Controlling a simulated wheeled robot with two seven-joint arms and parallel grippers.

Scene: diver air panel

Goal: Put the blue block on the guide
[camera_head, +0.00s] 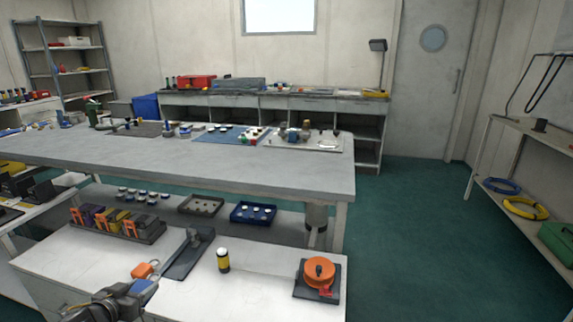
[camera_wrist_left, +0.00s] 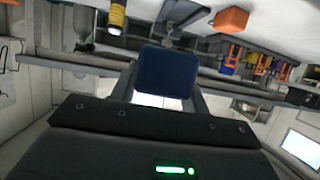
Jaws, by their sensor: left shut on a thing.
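The blue block (camera_wrist_left: 168,72) is held between the fingers of my left gripper (camera_wrist_left: 167,88) in the left wrist view. In the head view my left gripper (camera_head: 138,292) is at the bottom left, over the front bench, and a little of the blue block (camera_head: 142,286) shows there. What looks like the guide is a dark plate with a grey upright part (camera_head: 187,262), lying on the front bench beyond the gripper and apart from the block. It also shows partly behind the block in the left wrist view. My right gripper is not in view.
An orange block (camera_head: 145,269) lies close beyond my left gripper. A yellow and black cylinder (camera_head: 223,261) stands right of the dark plate. An orange reel (camera_head: 319,270) sits farther right. A rack of coloured blocks (camera_head: 117,226) stands at the back left of the bench.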

